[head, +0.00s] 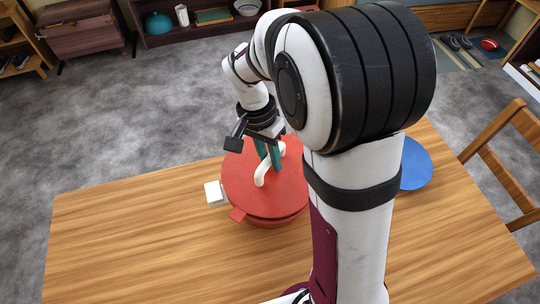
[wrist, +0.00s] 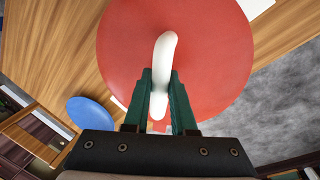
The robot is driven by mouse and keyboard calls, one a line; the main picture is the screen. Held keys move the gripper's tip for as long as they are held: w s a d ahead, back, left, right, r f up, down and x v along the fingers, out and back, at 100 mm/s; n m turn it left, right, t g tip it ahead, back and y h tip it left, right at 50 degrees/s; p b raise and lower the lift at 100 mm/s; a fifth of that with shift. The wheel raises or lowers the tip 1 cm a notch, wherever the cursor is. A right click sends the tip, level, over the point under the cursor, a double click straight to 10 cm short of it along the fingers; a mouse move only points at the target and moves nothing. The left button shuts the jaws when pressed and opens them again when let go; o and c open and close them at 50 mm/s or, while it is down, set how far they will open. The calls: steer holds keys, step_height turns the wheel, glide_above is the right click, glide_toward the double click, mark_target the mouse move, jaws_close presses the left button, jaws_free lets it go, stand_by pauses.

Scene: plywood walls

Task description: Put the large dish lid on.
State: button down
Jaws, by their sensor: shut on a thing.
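The large red lid (head: 240,165) is a round disc with a white arched handle (head: 263,173). My gripper (head: 269,167) has its green fingers shut on that handle, from above. In the wrist view the handle (wrist: 165,50) stands between the two fingers (wrist: 163,85), and the lid (wrist: 210,50) fills the middle. The red dish (head: 238,214) shows under the lid as a side tab and a thin strip of rim. The lid lies over the dish and looks roughly level. I cannot tell whether it rests fully on the rim.
A blue disc (head: 415,165) lies on the wooden table (head: 130,240) to the right, partly behind my arm. A small white block (head: 214,193) sits close to the dish's left side. A wooden chair (head: 505,160) stands at the right edge. The table's left part is clear.

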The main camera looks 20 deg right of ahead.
steer(key=shift+f, duration=0.2)
steer(key=shift+f, duration=0.1)
steer(key=shift+f, duration=0.75)
steer(key=shift+f, duration=0.4)
steer(key=shift+f, duration=0.25)
steer(key=shift+f, duration=0.1)
stand_by(0.4)
